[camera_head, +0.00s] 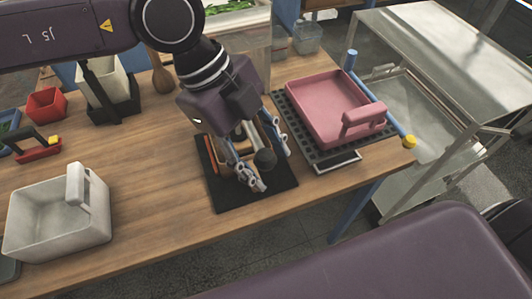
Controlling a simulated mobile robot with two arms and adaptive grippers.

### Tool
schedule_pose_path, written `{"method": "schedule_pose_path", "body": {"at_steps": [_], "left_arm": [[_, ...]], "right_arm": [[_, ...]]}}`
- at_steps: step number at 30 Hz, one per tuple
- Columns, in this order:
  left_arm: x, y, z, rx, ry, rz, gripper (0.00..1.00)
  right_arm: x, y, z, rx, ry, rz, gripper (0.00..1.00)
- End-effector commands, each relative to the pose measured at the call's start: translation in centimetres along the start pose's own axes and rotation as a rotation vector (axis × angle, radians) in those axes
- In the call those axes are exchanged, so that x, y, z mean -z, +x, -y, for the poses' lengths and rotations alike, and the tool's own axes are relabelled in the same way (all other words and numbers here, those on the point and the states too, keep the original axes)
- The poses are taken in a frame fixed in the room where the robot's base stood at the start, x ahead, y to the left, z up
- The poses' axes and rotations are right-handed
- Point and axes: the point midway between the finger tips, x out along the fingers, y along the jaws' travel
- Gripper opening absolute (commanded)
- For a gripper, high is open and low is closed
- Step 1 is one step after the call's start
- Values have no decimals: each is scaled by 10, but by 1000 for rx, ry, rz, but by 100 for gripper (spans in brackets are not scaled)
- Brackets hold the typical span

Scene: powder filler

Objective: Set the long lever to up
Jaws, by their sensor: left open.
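A long blue rod (384,108) with a yellow ball (409,142) at its near end lies along the right side of the pink tray (322,100). A blue peg (351,58) stands at its far end. My left gripper (268,168) points down over a dark mat (232,198) left of the tray, apart from the rod. Its fingers are open around or just above a black ball (265,158); I cannot tell if they touch it. Wooden and orange parts behind the fingers are mostly hidden by the gripper. I cannot tell which part is the long lever. My right gripper is out of view.
A grey bin (58,222) stands at the near left of the wooden table (150,140). A red box (46,103) and a dark-based white container (108,88) are behind it. A metal cart (440,45) stands at the right. Table between bin and mat is clear.

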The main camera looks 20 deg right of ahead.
Motion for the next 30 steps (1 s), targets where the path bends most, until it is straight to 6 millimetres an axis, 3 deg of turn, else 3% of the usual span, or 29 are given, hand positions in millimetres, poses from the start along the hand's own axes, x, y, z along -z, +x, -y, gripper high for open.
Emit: {"method": "schedule_pose_path", "body": {"at_steps": [7,19,30], "left_arm": [[0,1,0,0,1,-1,43],[0,0,0,0,1,-1,0],[3,-6,1,-6,-6,-17,0]], "right_arm": [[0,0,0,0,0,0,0],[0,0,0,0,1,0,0],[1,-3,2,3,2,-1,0]]}}
